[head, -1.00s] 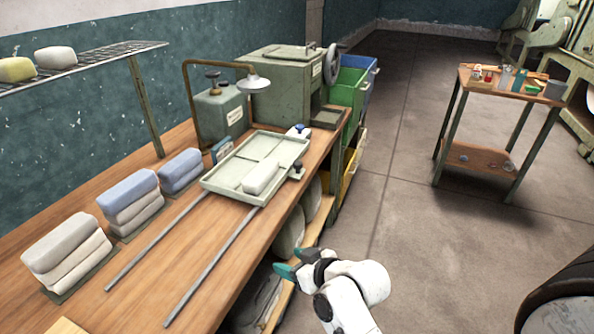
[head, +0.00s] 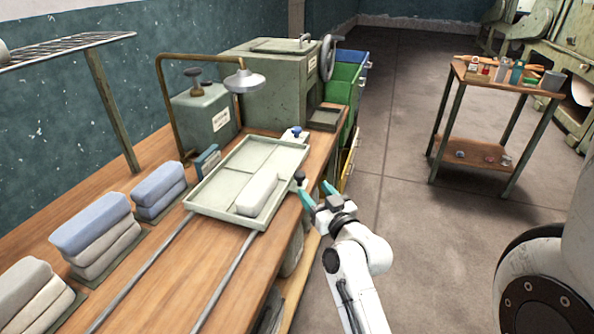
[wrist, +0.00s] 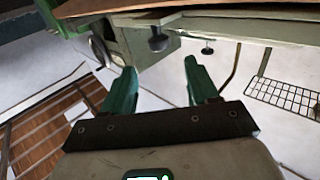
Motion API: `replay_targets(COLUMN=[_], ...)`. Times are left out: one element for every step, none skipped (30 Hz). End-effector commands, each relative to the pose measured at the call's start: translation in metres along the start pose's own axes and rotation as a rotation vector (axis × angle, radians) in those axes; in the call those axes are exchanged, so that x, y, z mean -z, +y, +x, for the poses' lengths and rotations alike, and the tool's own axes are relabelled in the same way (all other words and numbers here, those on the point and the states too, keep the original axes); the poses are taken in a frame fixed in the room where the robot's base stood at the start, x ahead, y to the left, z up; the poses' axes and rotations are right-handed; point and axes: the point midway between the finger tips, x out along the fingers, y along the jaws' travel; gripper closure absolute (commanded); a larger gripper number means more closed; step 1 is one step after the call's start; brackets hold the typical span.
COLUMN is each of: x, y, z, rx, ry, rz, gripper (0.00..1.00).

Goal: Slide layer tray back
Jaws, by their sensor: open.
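The pale green layer tray (head: 225,190) lies at the far end of two metal rails (head: 223,285) on the wooden bench. It has shallow compartments, and one pale block (head: 257,194) lies in it at the near right. A dark knob (head: 299,177) sticks out at the tray's right side. My gripper (head: 316,191) is just right of the tray, beyond the bench edge, with teal fingers apart and nothing between them. In the wrist view my gripper (wrist: 160,75) is open, and a dark knob (wrist: 158,41) shows ahead of the gap between the fingers. I see no contact.
Stacks of blue and grey blocks (head: 90,225) stand left of the rails. A lamp (head: 244,82) hangs over the tray's far end, before a green machine (head: 270,80). Green and blue bins (head: 345,85) stand behind. A small side table (head: 510,80) stands right; the floor between is clear.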

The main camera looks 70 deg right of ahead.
Motion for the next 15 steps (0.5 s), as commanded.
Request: replay_targets(x=[0.003, 0.004, 0.004, 0.004, 0.004, 0.004, 0.004, 0.004, 0.004, 0.004, 0.004, 0.003, 0.003, 0.003, 0.002], y=[0.001, 0.002, 0.001, 0.001, 0.002, 0.002, 0.001, 0.001, 0.001, 0.001, 0.001, 0.001, 0.001, 0.001, 0.0], z=[0.009, 0.015, 0.022, 0.028, 0.034, 0.042, 0.047, 0.052, 0.059, 0.064, 0.068, 0.073, 0.077, 0.08, 0.083], rx=[-0.001, -0.001, -0.001, -0.001, -0.001, -0.001, -0.001, 0.0, 0.0, 0.0, 0.0, 0.0, 0.001, 0.0, 0.0], ry=[0.001, 0.002, 0.001, 0.001, 0.001, 0.001, 0.0, 0.0, -0.001, -0.001, 0.0, -0.002, -0.001, -0.001, -0.001], rz=[-0.002, -0.003, -0.002, -0.002, -0.003, -0.004, -0.003, -0.003, -0.003, -0.004, -0.004, -0.003, -0.003, -0.001, -0.002], gripper=[0.41, 0.41, 0.41, 0.41, 0.41, 0.41, 0.41, 0.41, 0.41, 0.41, 0.41, 0.41, 0.41, 0.41, 0.41])
